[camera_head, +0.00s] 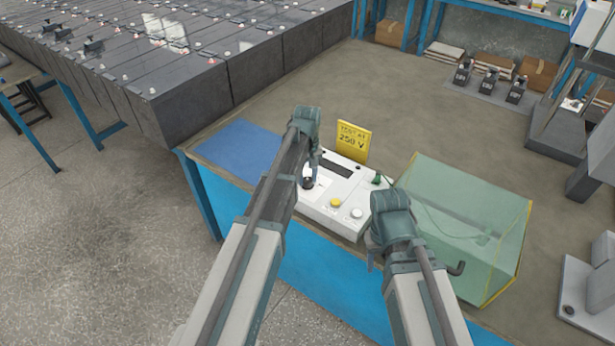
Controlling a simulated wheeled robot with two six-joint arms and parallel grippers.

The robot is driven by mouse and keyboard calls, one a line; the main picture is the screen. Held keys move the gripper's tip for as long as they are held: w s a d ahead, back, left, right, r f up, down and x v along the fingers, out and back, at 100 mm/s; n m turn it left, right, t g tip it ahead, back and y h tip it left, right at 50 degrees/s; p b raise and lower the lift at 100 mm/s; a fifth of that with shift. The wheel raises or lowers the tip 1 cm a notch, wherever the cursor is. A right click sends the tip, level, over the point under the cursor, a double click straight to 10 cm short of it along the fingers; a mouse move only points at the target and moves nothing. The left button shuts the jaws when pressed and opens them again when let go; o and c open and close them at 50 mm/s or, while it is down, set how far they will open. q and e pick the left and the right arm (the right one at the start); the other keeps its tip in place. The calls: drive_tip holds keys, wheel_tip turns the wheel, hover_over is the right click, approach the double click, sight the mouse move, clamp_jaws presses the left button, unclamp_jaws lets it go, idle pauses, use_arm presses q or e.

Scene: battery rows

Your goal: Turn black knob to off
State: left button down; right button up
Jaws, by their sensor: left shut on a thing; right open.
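The black knob (308,183) is on the left part of a white test box (336,205) that stands on the bench. My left gripper (309,172) is over the box's left end and is shut on the black knob, hiding much of it. The knob's pointer direction cannot be read. My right gripper (376,262) is open and empty beside the box's right front corner, pointing down; its fingers are mostly hidden by its own wrist. The box also has a yellow button (336,202), a white button (357,213) and a dark display (337,168).
A yellow sign (353,142) reading "250 V" stands behind the box. A green transparent case (465,220) stands to the right, close to my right arm. A blue mat (240,149) lies clear at left. Rows of grey batteries (190,90) fill the upper left.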

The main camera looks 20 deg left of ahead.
sight(307, 179)
use_arm(q)
drive_tip(key=shift+n, duration=1.8)
drive_tip(key=shift+c, duration=2.2)
unclamp_jaws()
drive_tip(key=shift+r, duration=0.15)
wheel_tip(307, 179, up, 14)
drive_tip(key=p, duration=1.3)
drive_tip(key=shift+f+p, duration=0.25)
drive_tip(key=shift+p, duration=0.15)
